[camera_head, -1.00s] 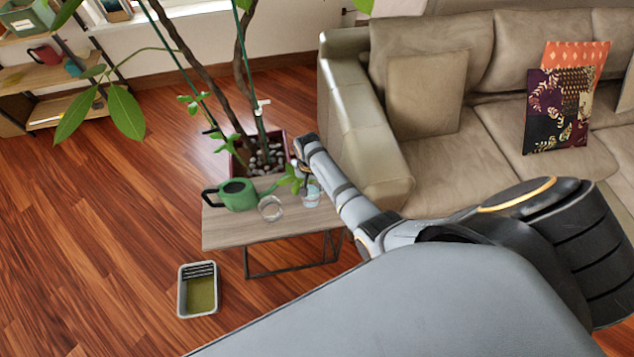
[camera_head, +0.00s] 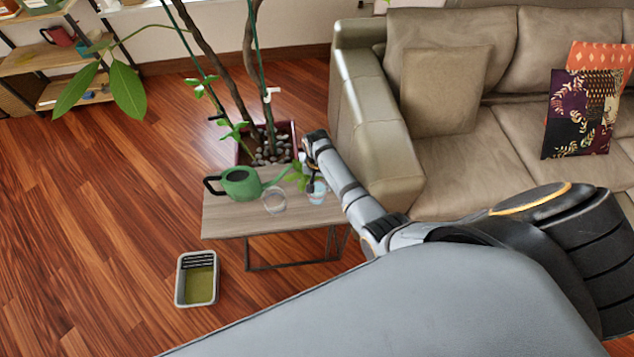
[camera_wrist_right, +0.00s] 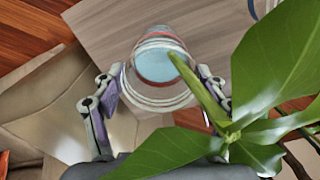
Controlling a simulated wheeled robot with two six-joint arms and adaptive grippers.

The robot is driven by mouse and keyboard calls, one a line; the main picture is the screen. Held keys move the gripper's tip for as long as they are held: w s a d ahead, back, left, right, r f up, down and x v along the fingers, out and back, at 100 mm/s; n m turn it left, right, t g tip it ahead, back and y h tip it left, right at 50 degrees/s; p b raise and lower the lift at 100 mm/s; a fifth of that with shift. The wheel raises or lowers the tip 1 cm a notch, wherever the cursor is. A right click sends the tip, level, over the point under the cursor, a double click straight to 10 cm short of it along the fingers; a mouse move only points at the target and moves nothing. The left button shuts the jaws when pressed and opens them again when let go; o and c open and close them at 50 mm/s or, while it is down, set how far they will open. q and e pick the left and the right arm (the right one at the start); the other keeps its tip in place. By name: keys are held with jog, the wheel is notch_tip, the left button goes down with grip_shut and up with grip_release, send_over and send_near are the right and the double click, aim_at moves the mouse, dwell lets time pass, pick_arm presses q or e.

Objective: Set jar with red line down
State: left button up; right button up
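The jar with red line (camera_wrist_right: 162,62) shows in the right wrist view with pale blue contents and a red band near its base. It sits between the two fingers of my right gripper (camera_wrist_right: 160,88), which appear to touch its sides. Green leaves (camera_wrist_right: 262,75) spread in front of the jar and partly hide the right finger. In the head view the jar (camera_head: 317,192) is at the right end of the small wooden table (camera_head: 235,215), below my right gripper (camera_head: 308,160). I cannot tell whether its base touches the tabletop. My left gripper is not in view.
A clear empty-looking glass jar (camera_head: 274,203) stands left of the held jar, and a green watering can (camera_head: 240,184) is farther left. A potted plant (camera_head: 270,150) is behind the table. The sofa (camera_head: 375,135) is close on the right. A tray (camera_head: 197,280) lies on the floor.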

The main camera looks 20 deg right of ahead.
jog(key=shift+o, duration=0.7)
notch_tip(320, 180, up, 12)
jog(key=shift+r, duration=0.2)
